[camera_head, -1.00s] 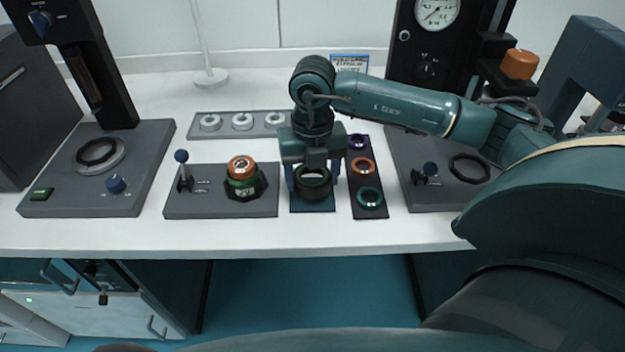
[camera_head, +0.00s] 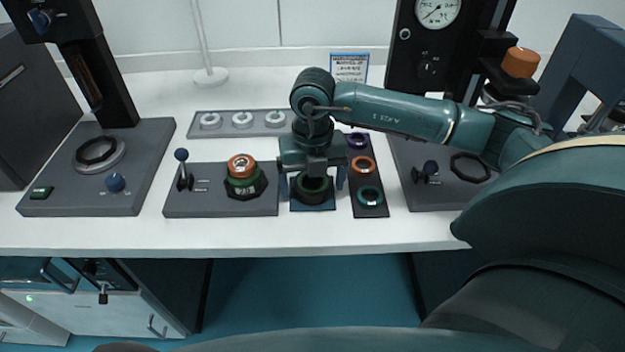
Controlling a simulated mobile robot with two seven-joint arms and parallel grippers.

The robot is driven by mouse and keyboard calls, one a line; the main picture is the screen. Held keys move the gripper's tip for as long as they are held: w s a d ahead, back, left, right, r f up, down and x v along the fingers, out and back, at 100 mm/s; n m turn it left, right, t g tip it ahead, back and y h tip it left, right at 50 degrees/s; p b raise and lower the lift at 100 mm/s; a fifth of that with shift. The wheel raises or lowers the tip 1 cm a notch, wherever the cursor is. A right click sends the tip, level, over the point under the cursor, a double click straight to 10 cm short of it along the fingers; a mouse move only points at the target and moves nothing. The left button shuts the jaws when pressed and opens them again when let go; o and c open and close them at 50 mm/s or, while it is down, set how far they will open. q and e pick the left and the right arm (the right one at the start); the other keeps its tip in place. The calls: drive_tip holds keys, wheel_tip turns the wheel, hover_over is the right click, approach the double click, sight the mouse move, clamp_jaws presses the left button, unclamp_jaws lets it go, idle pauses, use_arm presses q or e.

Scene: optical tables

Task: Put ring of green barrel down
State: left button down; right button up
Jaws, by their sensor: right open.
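A dark ring with a green inner edge (camera_head: 314,193) lies on a small blue square pad (camera_head: 313,207). My right gripper (camera_head: 313,184) is directly above it, pointing down, with its blue fingers spread apart on either side. The fingers look clear of the ring, and the gripper's palm hides its back part. The green barrel (camera_head: 243,188) stands to the left on a grey plate with a lever. It has an orange-copper ring on top and a dark octagonal base. My left gripper is not in view.
A dark strip (camera_head: 370,209) with purple, orange and teal rings lies close on the right. A grey holder (camera_head: 273,130) with three white rings is behind. Grey stations stand at far left and right. The white table front (camera_head: 300,239) is clear.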

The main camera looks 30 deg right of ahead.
sight(313, 183)
drive_tip(key=shift+r, duration=0.65)
wheel_tip(313, 183, up, 11)
